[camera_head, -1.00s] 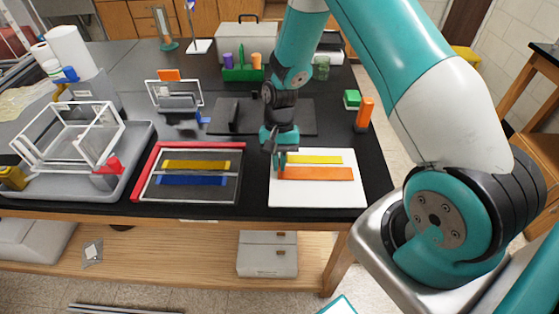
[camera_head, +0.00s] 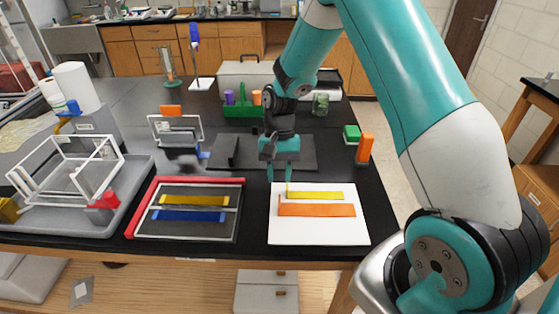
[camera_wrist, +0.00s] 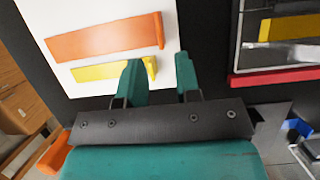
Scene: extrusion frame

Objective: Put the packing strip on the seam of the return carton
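No thing here is plainly marked as the packing strip or the return carton. A yellow strip (camera_head: 316,195) and a wider orange strip (camera_head: 317,209) lie on a white board (camera_head: 320,233) at the table's front. My gripper (camera_head: 280,179) is just beyond the strips' left ends, pointing down, its fingers apart and empty. In the wrist view my open gripper (camera_wrist: 160,66) has its left finger in front of one end of the yellow strip (camera_wrist: 105,70); contact cannot be told. The orange strip (camera_wrist: 105,37) lies beside it.
A red-edged frame (camera_head: 141,207) left of the board holds another yellow strip (camera_head: 194,200) and a blue strip (camera_head: 189,215). A grey tray (camera_head: 136,204) with a white wire frame stands further left. An orange block (camera_head: 364,148) stands behind the board. A beige case (camera_head: 246,75) is behind.

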